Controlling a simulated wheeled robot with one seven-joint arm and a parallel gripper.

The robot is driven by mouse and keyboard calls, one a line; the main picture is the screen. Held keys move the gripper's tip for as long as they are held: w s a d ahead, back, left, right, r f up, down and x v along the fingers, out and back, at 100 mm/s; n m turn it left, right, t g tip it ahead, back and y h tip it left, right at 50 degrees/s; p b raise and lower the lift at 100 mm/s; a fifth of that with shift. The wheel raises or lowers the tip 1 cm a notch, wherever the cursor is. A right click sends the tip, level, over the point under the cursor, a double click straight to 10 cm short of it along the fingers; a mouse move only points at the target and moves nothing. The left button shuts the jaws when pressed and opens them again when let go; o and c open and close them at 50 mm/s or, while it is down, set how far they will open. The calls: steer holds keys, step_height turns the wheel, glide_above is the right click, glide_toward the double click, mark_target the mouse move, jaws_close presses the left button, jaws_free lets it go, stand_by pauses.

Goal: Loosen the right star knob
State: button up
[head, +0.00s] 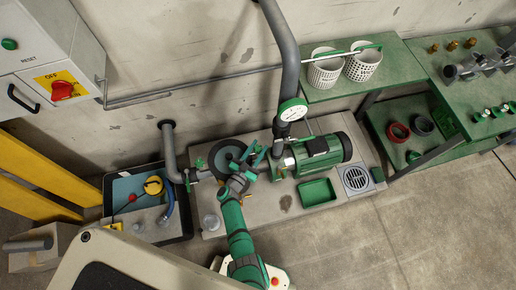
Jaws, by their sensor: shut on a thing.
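My gripper (250,163) is at the end of the green arm, over the pipework just left of the green pump motor (325,153). It is small here, and its fingers overlap green parts beside a round dark lid (226,157). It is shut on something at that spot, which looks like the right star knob. The knob is mostly hidden by the gripper, and I cannot make out its shape or how far it is turned. The other star knob cannot be told apart clearly.
A grey pipe with a pressure gauge (292,111) rises right of my gripper. A green tray (317,192) and a floor drain (355,179) lie to the right. Green benches (372,72) line the wall. The front right floor is clear.

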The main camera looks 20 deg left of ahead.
steer(key=shift+d+n+y, duration=0.1)
steer(key=shift+n+y, duration=0.5)
steer(key=shift+y, duration=0.3)
steer(key=shift+w+n+y, duration=0.1)
steer(key=shift+n+y, duration=1.6)
steer(key=shift+y, duration=1)
steer(key=shift+w+r+n+g+y, duration=0.1)
steer(key=shift+n+g+y, duration=0.4)
steer(key=shift+n+y, duration=0.65)
steer(key=shift+n+g+y, duration=0.5)
steer(key=shift+n+y, duration=0.25)
steer(key=shift+y, duration=0.7)
steer(key=n+g+y, duration=0.4)
steer(key=g+y, duration=0.1)
steer(key=shift+w+n+y, duration=0.15)
steer(key=shift+n+y, duration=0.25)
steer(key=shift+n+g+y, duration=0.9)
steer(key=shift+n+g, duration=0.4)
steer(key=shift+g, duration=0.6)
steer(key=shift+n+g+y, duration=0.3)
steer(key=shift+n+g, duration=0.2)
steer(key=shift+g, duration=0.1)
steer(key=o, duration=0.9)
steer(key=shift+s, duration=0.25)
steer(key=shift+c, duration=0.2)
